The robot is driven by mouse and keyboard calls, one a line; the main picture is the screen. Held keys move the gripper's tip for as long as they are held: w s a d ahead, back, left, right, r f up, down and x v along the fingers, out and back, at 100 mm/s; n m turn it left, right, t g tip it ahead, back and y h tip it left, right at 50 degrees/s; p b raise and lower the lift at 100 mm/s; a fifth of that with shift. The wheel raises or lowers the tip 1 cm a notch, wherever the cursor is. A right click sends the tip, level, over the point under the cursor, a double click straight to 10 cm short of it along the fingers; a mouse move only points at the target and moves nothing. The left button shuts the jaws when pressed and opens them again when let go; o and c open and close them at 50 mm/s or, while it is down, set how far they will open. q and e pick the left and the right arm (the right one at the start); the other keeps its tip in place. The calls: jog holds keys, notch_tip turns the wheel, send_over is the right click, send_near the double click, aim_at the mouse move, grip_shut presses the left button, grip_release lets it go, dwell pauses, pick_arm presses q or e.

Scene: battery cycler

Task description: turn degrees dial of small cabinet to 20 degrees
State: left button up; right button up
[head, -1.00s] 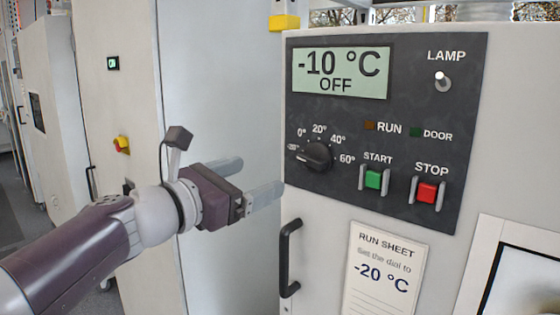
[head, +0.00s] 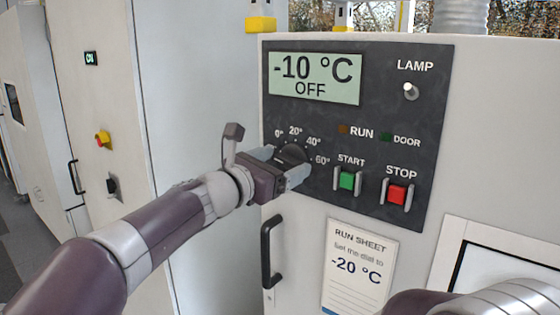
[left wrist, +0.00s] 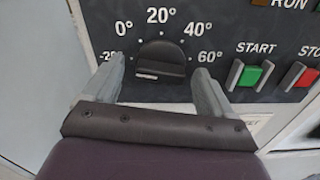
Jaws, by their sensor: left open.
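The degrees dial (head: 292,153) is a black knob on the dark control panel (head: 405,60) of the small cabinet, also in the left wrist view (left wrist: 165,58). Its printed scale runs from -20° past 0°, 20° and 40° to 60°. A pale mark shows low on the knob's left part. The display (head: 315,78) reads -10 °C, OFF. My left gripper (head: 280,165) is open, its fingers on either side of the dial; in the left wrist view (left wrist: 159,66) gaps show between knob and fingers. My right gripper is out of view.
The green START button (head: 347,180) and red STOP button (head: 397,194) stand between guards right of the dial. A black door handle (head: 268,250) is below. A run sheet (head: 360,268) reads "Set the dial to -20 °C". The LAMP switch (head: 410,91) is upper right.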

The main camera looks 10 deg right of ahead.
pick_arm(q)
jog(key=c, duration=1.1)
jog(key=shift+o, duration=0.2)
jog(key=m+b, duration=0.3)
jog(key=shift+d+f, duration=0.1)
jog(key=shift+f, duration=0.15)
jog(key=m+b, duration=0.2)
jog(key=m, duration=0.1)
jog(key=shift+s+m+b, duration=0.1)
jog(key=shift+m+b, duration=0.3)
jog(key=m+b, duration=0.2)
jog(key=m, duration=0.2)
jog(key=shift+b, duration=0.35)
jog(key=shift+m+b, duration=1.05)
jog(key=shift+m, duration=1.45)
